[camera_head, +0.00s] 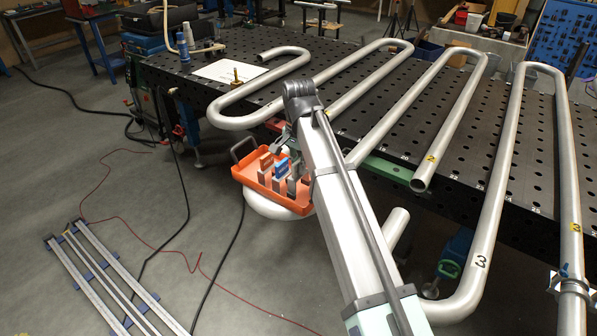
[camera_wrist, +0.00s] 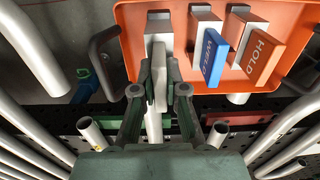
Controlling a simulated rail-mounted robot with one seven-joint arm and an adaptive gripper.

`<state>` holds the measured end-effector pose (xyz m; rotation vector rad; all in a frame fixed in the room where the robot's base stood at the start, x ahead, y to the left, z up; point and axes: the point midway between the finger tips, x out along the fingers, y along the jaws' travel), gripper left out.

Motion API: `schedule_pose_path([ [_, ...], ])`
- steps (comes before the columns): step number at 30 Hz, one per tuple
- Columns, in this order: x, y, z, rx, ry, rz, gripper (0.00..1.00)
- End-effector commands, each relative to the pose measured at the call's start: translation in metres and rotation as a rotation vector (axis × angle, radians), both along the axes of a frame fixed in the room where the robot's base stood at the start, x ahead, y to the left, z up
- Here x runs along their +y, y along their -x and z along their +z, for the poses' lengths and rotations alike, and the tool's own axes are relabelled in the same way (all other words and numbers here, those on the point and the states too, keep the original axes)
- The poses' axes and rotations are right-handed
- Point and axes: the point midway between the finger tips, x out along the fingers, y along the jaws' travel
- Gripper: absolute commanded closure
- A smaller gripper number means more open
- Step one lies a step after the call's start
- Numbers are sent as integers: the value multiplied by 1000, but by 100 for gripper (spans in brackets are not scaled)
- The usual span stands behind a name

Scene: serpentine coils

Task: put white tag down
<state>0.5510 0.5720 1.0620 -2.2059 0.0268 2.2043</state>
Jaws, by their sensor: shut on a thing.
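My gripper (camera_wrist: 158,95) is shut on a light grey-white tag (camera_wrist: 159,80), which stands upright between the two fingers in the wrist view. The orange tray (camera_wrist: 128,32) lies just beyond it, and a pale metal block (camera_wrist: 158,25) in the tray is directly behind the tag. I cannot tell whether the tag touches that block. A blue tag (camera_wrist: 212,57) and an orange tag marked HOLD (camera_wrist: 262,55) sit on similar blocks to the right. In the head view my gripper (camera_head: 284,148) is over the tray (camera_head: 262,197), and the held tag is hard to make out.
The tray has dark handles (camera_wrist: 103,55). It is beside the perforated black table (camera_head: 390,130), which carries several bent steel pipes (camera_head: 500,170). Pipe ends (camera_wrist: 92,131) show close around my gripper. Metal rails (camera_head: 110,280) lie on the floor at left.

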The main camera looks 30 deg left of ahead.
Motion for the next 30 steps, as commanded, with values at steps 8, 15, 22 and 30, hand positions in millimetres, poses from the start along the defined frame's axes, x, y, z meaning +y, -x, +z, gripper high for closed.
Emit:
schedule_pose_path([
  [8, -1, 0, -30, 1, 1, 0, 100],
  [15, 0, 0, -31, 0, 0, 0, 100],
  [22, 0, 0, -33, 0, 1, 0, 63],
  [30, 0, 0, -33, 0, 1, 0, 63],
])
